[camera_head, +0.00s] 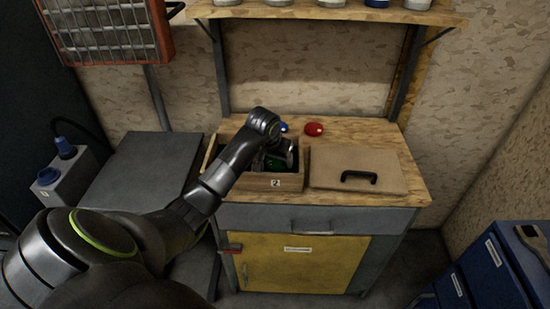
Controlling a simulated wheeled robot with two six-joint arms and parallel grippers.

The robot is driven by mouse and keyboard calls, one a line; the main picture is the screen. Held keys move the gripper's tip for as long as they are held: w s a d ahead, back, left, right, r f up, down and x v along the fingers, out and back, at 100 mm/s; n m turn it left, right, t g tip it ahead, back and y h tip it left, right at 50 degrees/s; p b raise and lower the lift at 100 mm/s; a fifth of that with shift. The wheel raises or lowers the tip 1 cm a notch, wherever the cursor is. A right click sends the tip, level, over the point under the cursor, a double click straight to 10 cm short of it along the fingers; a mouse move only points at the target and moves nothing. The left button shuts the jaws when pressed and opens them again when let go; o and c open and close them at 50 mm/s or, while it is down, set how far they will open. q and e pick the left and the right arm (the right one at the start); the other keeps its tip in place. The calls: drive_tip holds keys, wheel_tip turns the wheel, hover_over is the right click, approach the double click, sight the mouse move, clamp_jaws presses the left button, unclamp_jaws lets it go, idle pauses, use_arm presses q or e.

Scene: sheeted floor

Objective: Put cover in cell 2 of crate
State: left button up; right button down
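An open wooden crate (262,183) stands on the workbench, with a label "2" on its front wall. My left arm comes in from the left, and its gripper (277,160) is down at the crate's opening. The arm and gripper hide much of the inside, and I cannot tell whether the fingers are open or shut. A small green thing (271,164) shows beside the gripper, inside the crate. A flat brown lid-like board (335,160) with a black handle lies right of the crate; I cannot tell whether this is the cover. My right gripper is not in view.
A red round thing (314,129) and a small blue thing (283,127) lie behind the crate on the wooden benchtop (380,135). A shelf (330,13) with several jars hangs above. A blue cabinet (492,268) stands at the lower right.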

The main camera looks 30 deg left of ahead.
use_arm(q)
drive_tip(key=shift+r, duration=0.1)
drive_tip(key=shift+r, duration=0.15)
drive_tip(key=shift+s+r, duration=0.1)
drive_tip(key=shift+r, duration=0.25)
drive_tip(key=b+v, duration=0.1)
drive_tip(key=v, duration=1)
drive_tip(key=shift+b, duration=0.3)
drive_tip(key=shift+s, duration=0.1)
